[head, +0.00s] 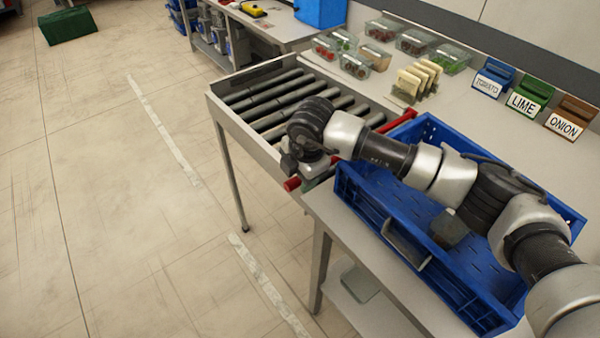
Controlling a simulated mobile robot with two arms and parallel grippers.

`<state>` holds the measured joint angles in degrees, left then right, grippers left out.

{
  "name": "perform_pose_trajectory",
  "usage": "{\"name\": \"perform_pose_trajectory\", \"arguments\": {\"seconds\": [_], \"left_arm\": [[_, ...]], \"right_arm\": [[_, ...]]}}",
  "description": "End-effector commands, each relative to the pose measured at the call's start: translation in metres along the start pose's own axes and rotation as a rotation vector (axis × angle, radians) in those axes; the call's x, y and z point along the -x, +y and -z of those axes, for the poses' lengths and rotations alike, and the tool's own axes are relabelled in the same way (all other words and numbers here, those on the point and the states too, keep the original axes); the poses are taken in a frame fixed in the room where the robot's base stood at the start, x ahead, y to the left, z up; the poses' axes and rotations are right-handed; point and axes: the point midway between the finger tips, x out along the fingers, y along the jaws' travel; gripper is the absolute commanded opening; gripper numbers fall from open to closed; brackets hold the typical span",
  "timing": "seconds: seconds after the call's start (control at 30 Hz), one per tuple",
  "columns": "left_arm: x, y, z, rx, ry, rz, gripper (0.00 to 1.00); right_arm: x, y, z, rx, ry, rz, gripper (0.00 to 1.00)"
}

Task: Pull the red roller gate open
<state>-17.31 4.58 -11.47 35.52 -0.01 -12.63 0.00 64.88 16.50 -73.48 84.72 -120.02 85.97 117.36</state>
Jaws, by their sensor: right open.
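The red roller gate (376,120) is a red bar across the near end of the roller conveyor (270,98), beside the blue crate. Its middle is hidden behind my right arm. Its red near end (292,184) sticks out at the conveyor's front corner. My right gripper (302,170) is at that near end, pointing down, with its fingers small and partly hidden. It is open; I cannot tell whether it touches the bar. My left gripper is not in view.
A blue crate (358,203) stands on the table under my right arm, with a small grey block (448,229) in it. Clear food containers (355,66) and label holders (525,98) stand behind. The floor at left (110,200) is free.

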Motion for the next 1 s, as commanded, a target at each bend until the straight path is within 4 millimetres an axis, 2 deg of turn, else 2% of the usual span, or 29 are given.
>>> {"name": "perform_pose_trajectory", "arguments": {"seconds": [0.13,0.4,0.73,1.0], "left_arm": [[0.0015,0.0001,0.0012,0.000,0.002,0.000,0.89],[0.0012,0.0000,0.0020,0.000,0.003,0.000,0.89],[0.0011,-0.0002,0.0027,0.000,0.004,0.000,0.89],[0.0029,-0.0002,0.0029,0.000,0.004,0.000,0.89]], "right_arm": [[-0.0085,-0.0003,0.0001,0.001,-0.001,0.000,0.51],[-0.0099,-0.0002,0.0001,0.001,0.000,0.000,0.51],[-0.0095,-0.0001,0.0001,0.001,0.000,0.000,0.01],[-0.0059,0.0006,-0.0002,0.000,0.006,-0.001,0.00]]}}
